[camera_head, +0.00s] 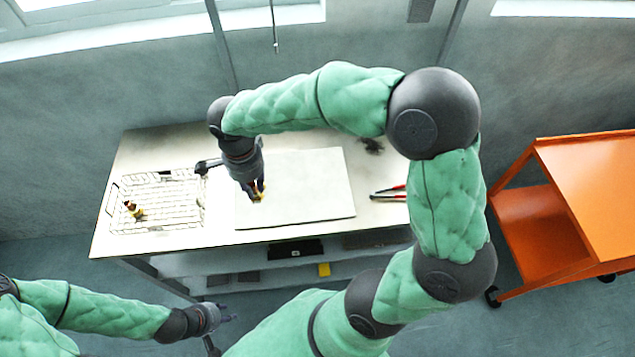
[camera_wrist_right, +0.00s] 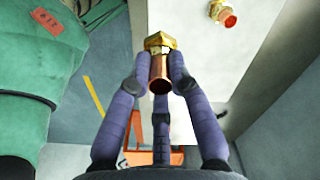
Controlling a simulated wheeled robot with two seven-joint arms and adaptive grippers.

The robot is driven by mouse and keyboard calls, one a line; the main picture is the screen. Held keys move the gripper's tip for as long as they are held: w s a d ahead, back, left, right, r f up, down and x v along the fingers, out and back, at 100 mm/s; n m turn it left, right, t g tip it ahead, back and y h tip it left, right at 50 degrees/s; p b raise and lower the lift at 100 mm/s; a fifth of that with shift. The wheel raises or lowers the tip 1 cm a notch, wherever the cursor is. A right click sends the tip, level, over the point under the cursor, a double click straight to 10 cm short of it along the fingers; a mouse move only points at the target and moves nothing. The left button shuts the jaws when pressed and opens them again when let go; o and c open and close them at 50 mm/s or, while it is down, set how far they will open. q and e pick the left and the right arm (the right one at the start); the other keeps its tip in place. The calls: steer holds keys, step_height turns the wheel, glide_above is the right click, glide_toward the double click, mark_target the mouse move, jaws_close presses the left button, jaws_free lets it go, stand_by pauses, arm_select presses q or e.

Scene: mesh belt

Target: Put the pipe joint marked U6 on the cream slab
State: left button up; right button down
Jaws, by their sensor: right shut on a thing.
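My right gripper (camera_head: 258,190) is over the left part of the cream slab (camera_head: 315,190). In the right wrist view it is shut on a pipe joint (camera_wrist_right: 159,66) with a brass hex end and a copper tube end. No marking is readable on it. Another brass pipe joint with a red end (camera_wrist_right: 222,13) lies on a pale surface at the top of that view. More brass and copper pipe joints (camera_head: 134,209) stand on the mesh belt (camera_head: 175,185) at the left of the table. My left gripper (camera_head: 225,318) is low, in front of the table; its opening is unclear.
The table (camera_head: 180,241) carries red-handled pliers (camera_head: 388,192) right of the slab and a small dark object (camera_head: 372,146) behind them. An orange cart (camera_head: 580,190) stands to the right. A shelf below holds a yellow item (camera_head: 324,269). Most of the slab looks clear.

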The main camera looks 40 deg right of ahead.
steer(key=shift+d, duration=0.15)
steer(key=w+d+f, duration=0.1)
steer(key=d+f, duration=0.2)
steer(key=d, duration=0.1)
steer(key=w+d+f+b, duration=0.1)
steer(key=w+d+f, duration=0.1)
steer(key=d+f, duration=0.1)
steer(key=w+d+f, duration=0.1)
steer(key=d+f, duration=0.2)
steer(key=d, duration=0.2)
steer(key=shift+w+d+f, duration=0.2)
steer(key=shift+w+d+f+b, duration=0.15)
steer(key=shift+f+b, duration=0.1)
steer(key=shift+f, duration=0.65)
steer(key=shift+d+f+b, duration=0.1)
steer(key=shift+f+b, duration=0.1)
steer(key=shift+f, duration=0.7)
